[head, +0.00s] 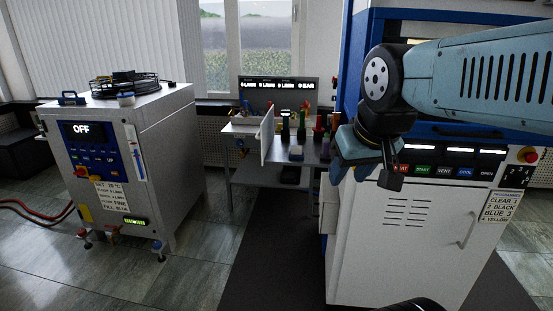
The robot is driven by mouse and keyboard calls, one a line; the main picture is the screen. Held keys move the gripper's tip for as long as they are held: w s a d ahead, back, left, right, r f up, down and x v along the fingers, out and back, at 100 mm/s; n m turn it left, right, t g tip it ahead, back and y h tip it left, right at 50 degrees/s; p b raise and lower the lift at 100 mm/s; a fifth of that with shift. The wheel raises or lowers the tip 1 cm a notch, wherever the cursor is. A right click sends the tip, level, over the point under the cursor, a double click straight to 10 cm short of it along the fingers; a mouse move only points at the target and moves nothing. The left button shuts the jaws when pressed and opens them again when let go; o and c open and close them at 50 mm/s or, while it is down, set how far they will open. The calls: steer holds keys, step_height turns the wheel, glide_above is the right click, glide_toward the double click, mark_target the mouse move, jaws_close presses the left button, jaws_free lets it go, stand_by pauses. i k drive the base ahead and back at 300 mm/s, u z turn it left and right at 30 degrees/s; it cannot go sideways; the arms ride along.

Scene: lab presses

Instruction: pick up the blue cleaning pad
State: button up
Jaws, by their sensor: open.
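My gripper (364,180) hangs from the light-blue arm at the right, in front of the white press cabinet (385,245). Its jaws are apart and nothing shows between them. I cannot pick out the blue cleaning pad for sure. Small blue spots also show on the rear bench (314,153), partly hidden by the gripper and the bottles.
Several dark bottles (301,132) stand on the bench by an upright white panel (267,136). Red hoses (35,210) lie at left. A dark floor mat (275,260) is clear.

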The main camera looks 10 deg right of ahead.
mark_target(296, 153)
steer(key=z, duration=0.2)
steer(key=i, duration=0.9)
steer(key=u, duration=0.1)
